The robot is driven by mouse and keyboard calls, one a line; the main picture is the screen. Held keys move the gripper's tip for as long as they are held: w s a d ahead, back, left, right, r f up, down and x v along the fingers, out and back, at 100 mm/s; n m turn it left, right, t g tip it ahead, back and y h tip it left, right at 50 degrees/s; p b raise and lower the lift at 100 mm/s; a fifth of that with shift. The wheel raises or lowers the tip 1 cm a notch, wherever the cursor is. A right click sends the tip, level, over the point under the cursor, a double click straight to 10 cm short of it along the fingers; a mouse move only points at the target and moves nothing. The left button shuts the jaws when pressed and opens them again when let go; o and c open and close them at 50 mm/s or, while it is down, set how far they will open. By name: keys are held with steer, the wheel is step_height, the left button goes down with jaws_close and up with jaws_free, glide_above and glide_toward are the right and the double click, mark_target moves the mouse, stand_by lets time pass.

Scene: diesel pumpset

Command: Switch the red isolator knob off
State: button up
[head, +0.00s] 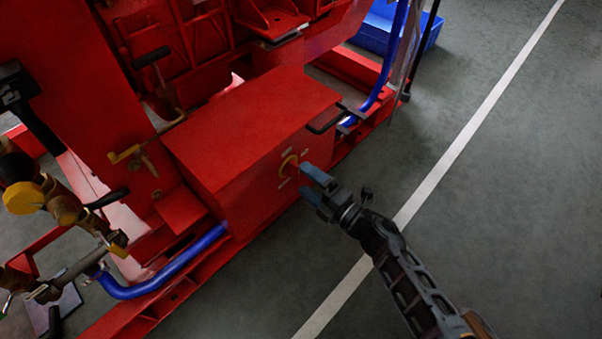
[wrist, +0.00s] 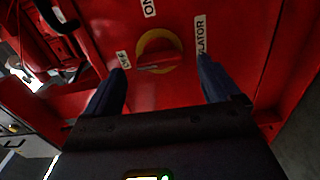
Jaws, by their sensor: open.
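The red isolator knob (wrist: 157,63) sits in a yellow ring on the red box's face in the wrist view. Its handle lies nearly level across the ring, in line with a small white label (wrist: 123,60) at left that is hard to read. An "ON" label (wrist: 148,8) is above and an isolator label (wrist: 200,36) at right. In the head view the yellow ring (head: 287,167) shows on the box's right face. My gripper (head: 306,181) is open just in front of it. In the wrist view its dark fingers (wrist: 162,66) flank the knob, apart from it.
The red box (head: 245,125) is part of the red pumpset. A dark handle (head: 326,120) juts out above and right of the knob. A blue pipe (head: 165,280) runs at lower left, and a blue crate (head: 385,32) stands behind. The grey floor at right is clear.

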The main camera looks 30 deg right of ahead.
steer(key=shift+p+v, duration=0.4)
steer(key=shift+v, duration=1.8)
